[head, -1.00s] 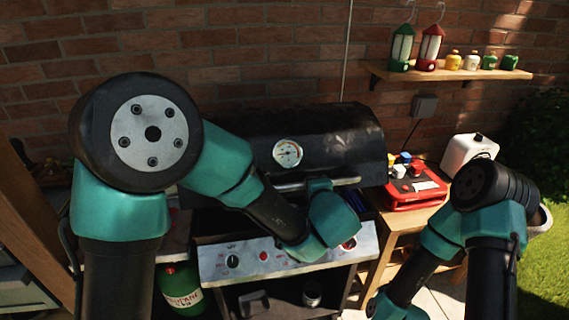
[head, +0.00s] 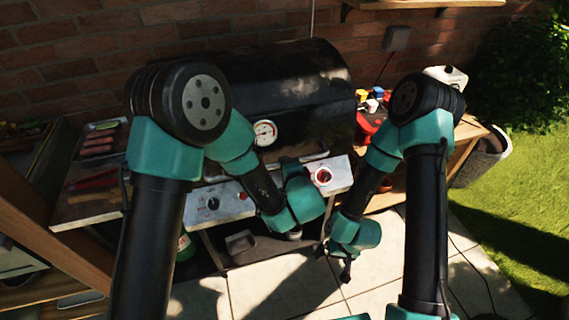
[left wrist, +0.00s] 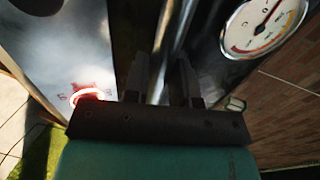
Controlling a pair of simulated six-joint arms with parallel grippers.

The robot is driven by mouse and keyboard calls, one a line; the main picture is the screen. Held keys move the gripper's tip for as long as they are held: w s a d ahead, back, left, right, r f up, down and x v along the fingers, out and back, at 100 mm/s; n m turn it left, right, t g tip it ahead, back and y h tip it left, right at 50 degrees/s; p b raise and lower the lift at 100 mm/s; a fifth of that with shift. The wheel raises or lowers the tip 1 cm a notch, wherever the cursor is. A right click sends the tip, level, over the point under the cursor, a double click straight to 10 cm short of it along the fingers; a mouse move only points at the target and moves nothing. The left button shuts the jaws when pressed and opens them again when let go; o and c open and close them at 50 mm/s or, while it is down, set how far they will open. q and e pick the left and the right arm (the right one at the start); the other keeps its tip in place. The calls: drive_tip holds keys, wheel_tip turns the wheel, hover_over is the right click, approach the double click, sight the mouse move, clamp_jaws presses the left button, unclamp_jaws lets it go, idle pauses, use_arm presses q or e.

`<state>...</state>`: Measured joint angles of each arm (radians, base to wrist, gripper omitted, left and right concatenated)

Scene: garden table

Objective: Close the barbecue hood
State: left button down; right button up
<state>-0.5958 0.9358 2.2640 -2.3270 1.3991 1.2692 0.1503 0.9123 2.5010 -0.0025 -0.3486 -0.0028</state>
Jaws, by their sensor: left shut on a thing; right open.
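The black barbecue hood (head: 310,90) is low over the grill body, its lower front edge close to the steel control panel (head: 226,199). My arm hides part of that seam, so I cannot tell whether the hood is fully seated. The round gauge (head: 264,133) is on the hood front and also shows in the left wrist view (left wrist: 262,25). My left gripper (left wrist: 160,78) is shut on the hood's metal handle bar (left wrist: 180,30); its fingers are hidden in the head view. My right gripper (head: 334,262) is open and empty, pointing down in front of the barbecue.
A side shelf (head: 90,212) with a tray of sausages (head: 98,145) is at the left. A wooden side table (head: 468,132) with a red case (head: 368,125) stands at the right. A red-lit knob (head: 322,177) is on the panel.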

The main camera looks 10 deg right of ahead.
use_arm(q)
drive_tip(key=shift+s+a+f, duration=0.15)
drive_tip(key=shift+s+f, duration=0.05)
drive_tip(key=shift+f, duration=0.7)
drive_tip(key=c, duration=1)
unclamp_jaws()
drive_tip(key=shift+o, duration=0.2)
drive_tip(key=shift+r, duration=0.1)
drive_tip(key=v, duration=1.7)
drive_tip(key=shift+r, duration=0.35)
